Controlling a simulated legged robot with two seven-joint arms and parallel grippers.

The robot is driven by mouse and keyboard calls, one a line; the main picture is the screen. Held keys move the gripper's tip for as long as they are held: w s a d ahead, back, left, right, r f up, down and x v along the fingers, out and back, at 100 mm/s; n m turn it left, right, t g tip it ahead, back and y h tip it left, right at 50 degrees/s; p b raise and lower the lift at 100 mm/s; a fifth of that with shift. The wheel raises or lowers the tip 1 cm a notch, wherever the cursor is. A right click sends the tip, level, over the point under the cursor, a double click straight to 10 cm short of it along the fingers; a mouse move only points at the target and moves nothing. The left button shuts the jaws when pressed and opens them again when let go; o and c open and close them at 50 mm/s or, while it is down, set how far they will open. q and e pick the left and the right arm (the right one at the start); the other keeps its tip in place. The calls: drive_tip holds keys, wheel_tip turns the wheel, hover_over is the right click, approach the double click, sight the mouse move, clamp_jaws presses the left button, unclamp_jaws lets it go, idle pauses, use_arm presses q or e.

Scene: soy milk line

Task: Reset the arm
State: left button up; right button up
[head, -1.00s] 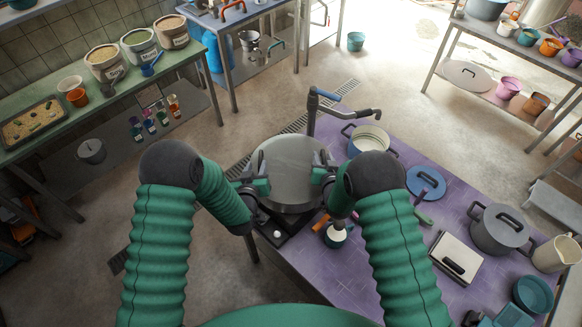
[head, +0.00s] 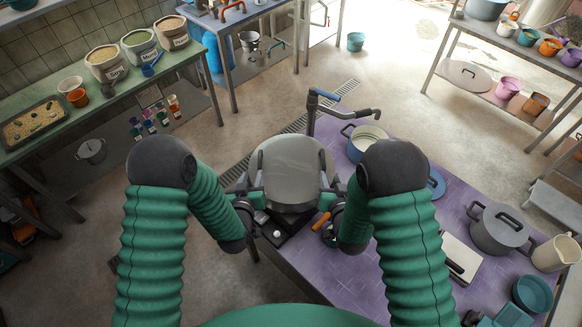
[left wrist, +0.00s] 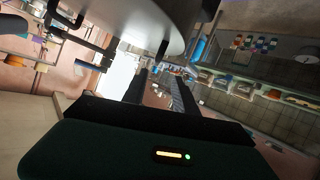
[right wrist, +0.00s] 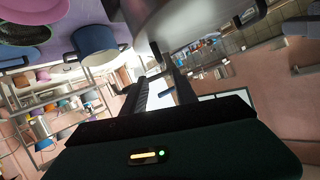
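A large round grey metal pot (head: 291,168) stands upright on a dark base at the left corner of the purple table. My left gripper (head: 257,194) is at the pot's left side, and my right gripper (head: 327,196) is at its right side. Both wrist views show the pot's curved underside and wall, in the left wrist view (left wrist: 140,20) and in the right wrist view (right wrist: 170,20). The left fingers (left wrist: 160,90) stand apart with nothing between them. The right fingers (right wrist: 162,88) are also apart and empty. Contact with the pot cannot be told.
The purple table (head: 400,240) holds a blue pot (head: 357,145), a grey lidded pot (head: 499,230) and a white scale (head: 462,255). A dark tap arm (head: 340,107) rises behind the pot. A green counter (head: 110,95) stands at the left; open floor lies beyond.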

use_arm(q)
drive_tip(key=shift+w+a+f, duration=0.1)
drive_tip(key=shift+w+f, duration=0.05)
use_arm(e)
drive_tip(key=shift+w+a+f, duration=0.1)
drive_tip(key=shift+a, duration=0.05)
